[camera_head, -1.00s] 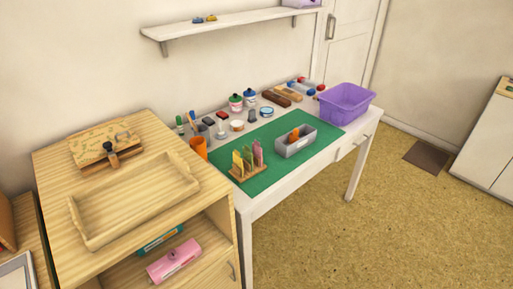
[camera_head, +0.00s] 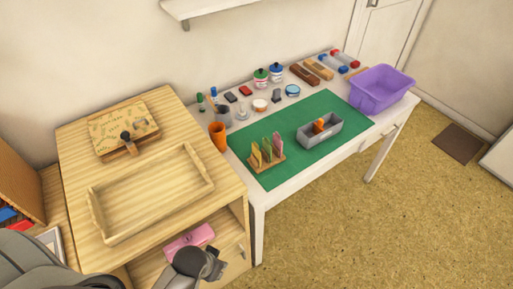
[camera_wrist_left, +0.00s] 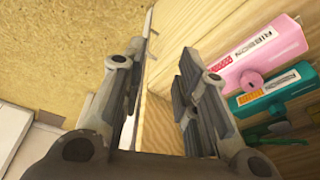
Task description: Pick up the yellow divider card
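The yellow divider card (camera_head: 256,154) stands at the left end of a small wooden rack (camera_head: 266,164) on the green mat, beside green and pink cards. My left gripper (camera_head: 213,268) is low at the bottom of the head view, in front of the wooden cabinet and well apart from the rack. In the left wrist view its two fingers (camera_wrist_left: 160,95) are spread with nothing between them. The card does not show in that view. My right gripper is not in view.
The wooden cabinet with an empty tray (camera_head: 150,195) stands left of the desk. Pink (camera_wrist_left: 260,55) and teal (camera_wrist_left: 270,92) ribbon boxes lie on its shelf. An orange cup (camera_head: 218,135), a grey bin (camera_head: 320,131) and a purple basket (camera_head: 381,90) are around the rack.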

